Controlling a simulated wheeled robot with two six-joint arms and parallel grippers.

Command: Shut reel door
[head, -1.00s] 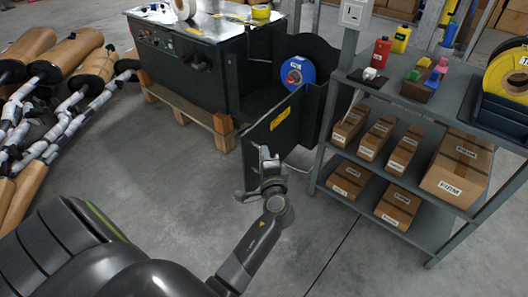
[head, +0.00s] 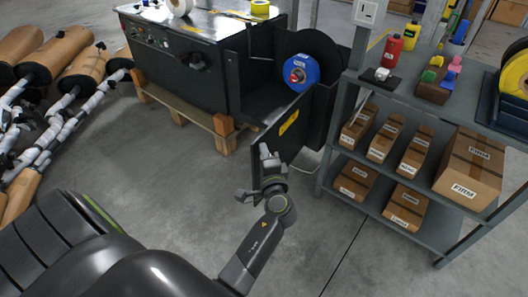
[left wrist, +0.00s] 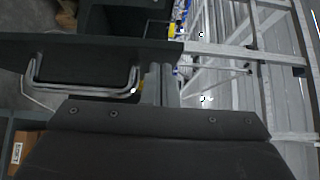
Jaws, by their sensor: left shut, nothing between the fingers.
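The reel door (head: 272,135) is a dark upright panel with a yellow label (head: 289,122). It stands open, jutting toward me from the reel housing at the right end of the machine. The blue reel (head: 301,70) shows inside the housing. My left gripper (head: 265,150) is shut and empty at the door's near edge, overlapping its lower part in the head view. In the left wrist view, the shut fingers (left wrist: 161,84) lie close to a dark panel (left wrist: 100,52) with a metal handle (left wrist: 80,97). I cannot tell whether they touch it. My right gripper is not in view.
A grey shelf (head: 335,172) with cartons and small bottles stands close to the right of the housing. The machine (head: 185,70) rests on a wooden pallet (head: 190,112). Mufflers (head: 70,62) lie at the far left. The floor left of my gripper is clear.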

